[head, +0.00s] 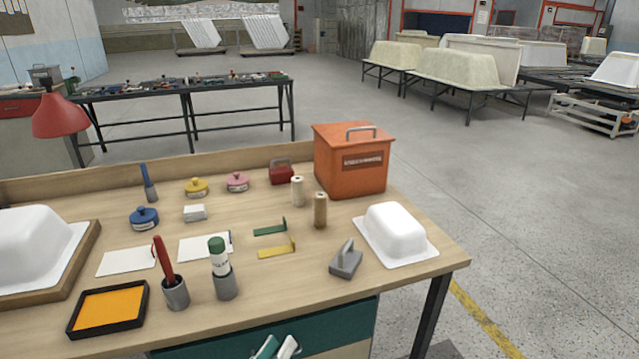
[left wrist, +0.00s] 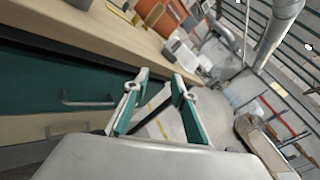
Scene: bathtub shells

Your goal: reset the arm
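My left gripper (head: 279,345) shows at the bottom edge of the head view, in front of the table's teal drawer front. In the left wrist view its two teal-padded fingers (left wrist: 160,80) stand apart with nothing between them. The gripper is open and empty, clear of the tabletop objects. Most of my left arm is out of the head view. My right gripper is in neither view.
The wooden workbench (head: 120,234) carries an orange box (head: 351,164), a white tub shell (head: 392,229), cups with a red tool and a green-topped marker, and an orange pad tray (head: 108,309). A teal drawer with a handle (left wrist: 88,101) is beside the gripper. Open floor (head: 560,240) lies right.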

